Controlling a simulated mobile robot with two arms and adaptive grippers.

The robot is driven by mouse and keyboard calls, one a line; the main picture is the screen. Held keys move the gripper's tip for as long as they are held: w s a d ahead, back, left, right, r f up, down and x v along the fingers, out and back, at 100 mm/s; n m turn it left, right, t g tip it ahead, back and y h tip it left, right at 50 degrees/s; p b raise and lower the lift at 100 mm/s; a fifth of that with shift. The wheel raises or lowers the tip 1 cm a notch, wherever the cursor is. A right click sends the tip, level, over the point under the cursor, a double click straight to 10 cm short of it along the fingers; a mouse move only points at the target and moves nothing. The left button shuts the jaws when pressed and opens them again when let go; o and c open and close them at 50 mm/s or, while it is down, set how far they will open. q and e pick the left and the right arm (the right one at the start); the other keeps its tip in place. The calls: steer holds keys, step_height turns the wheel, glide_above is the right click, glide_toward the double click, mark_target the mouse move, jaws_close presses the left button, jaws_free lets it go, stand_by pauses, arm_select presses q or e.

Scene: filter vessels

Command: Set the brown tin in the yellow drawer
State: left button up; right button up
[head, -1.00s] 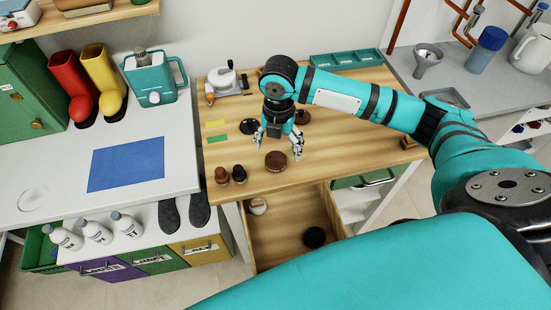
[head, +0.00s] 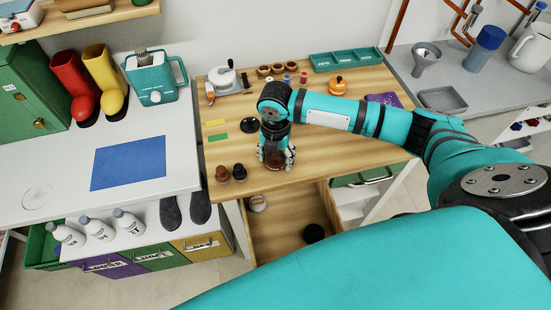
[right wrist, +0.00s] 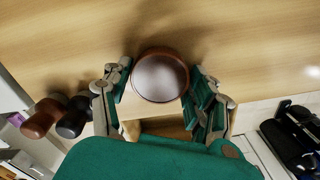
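The brown tin (right wrist: 160,76) is round with a darker rim and stands on the wooden table. In the head view it shows partly between the fingers (head: 274,161). My right gripper (head: 276,162) points down over it. In the right wrist view its fingers (right wrist: 161,92) are apart, one on each side of the tin, with small gaps still showing; I see no firm grip. The yellow drawer (head: 206,246) is the rightmost of the coloured drawers under the white counter, and its front looks closed. My left gripper is not in view.
Two dark-knobbed pieces (head: 223,174) stand left of the tin. An open wooden drawer (head: 275,228) below the table holds a black round thing and a pale one. Grey slippers (head: 200,206) and white bottles (head: 97,232) stand above the coloured drawers. A blue mat (head: 127,163) lies on the counter.

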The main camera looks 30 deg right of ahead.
steer(key=c, duration=1.1)
steer(key=shift+r, duration=0.1)
